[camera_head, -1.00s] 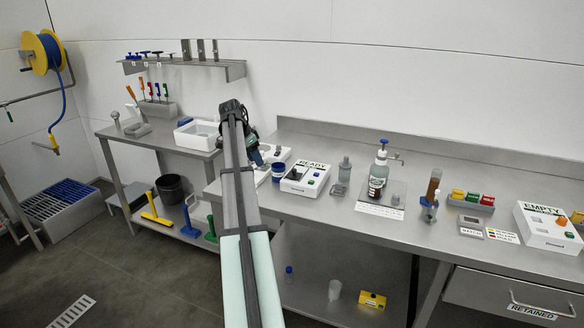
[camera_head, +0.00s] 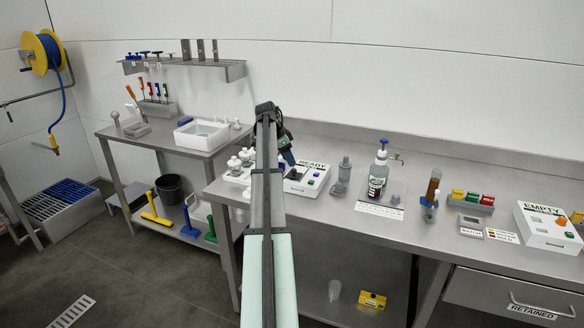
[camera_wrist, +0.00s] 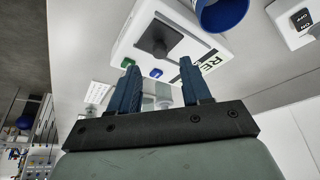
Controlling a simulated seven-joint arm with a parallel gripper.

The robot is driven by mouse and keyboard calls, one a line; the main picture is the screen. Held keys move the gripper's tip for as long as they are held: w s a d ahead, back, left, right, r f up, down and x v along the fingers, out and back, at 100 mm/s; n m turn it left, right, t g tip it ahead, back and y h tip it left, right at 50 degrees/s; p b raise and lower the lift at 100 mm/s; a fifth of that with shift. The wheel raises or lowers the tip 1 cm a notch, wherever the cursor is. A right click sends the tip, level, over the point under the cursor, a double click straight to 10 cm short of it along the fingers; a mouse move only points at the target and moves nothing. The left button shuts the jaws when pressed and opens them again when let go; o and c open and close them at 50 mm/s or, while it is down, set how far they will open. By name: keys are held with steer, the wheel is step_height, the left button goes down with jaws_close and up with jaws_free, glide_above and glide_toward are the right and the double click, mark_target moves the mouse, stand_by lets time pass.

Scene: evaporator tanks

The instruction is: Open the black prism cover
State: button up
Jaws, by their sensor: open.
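The black prism cover (camera_wrist: 158,38) lies on the white instrument (camera_wrist: 118,42) in the wrist view, and it looks closed. In the head view the instrument, labelled READY (camera_head: 312,166), stands on the bench just right of my forearm. The dark cover (camera_head: 294,175) shows there at its left part. My gripper (camera_wrist: 158,76) is open with nothing between its blue fingers. The fingers point toward the instrument, with the cover beyond the tips and apart from them. In the head view my gripper (camera_head: 288,156) hangs above the instrument's back left, partly hidden by the arm.
A blue cup (camera_wrist: 222,12) is near the instrument in the wrist view. Small white-capped bottles (camera_head: 240,160) stand left of my arm. A grey bottle (camera_head: 344,170) and a pump bottle (camera_head: 378,175) stand to the right.

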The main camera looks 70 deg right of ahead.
mark_target(294, 170)
steer(key=shift+x, duration=2.5)
jaws_close()
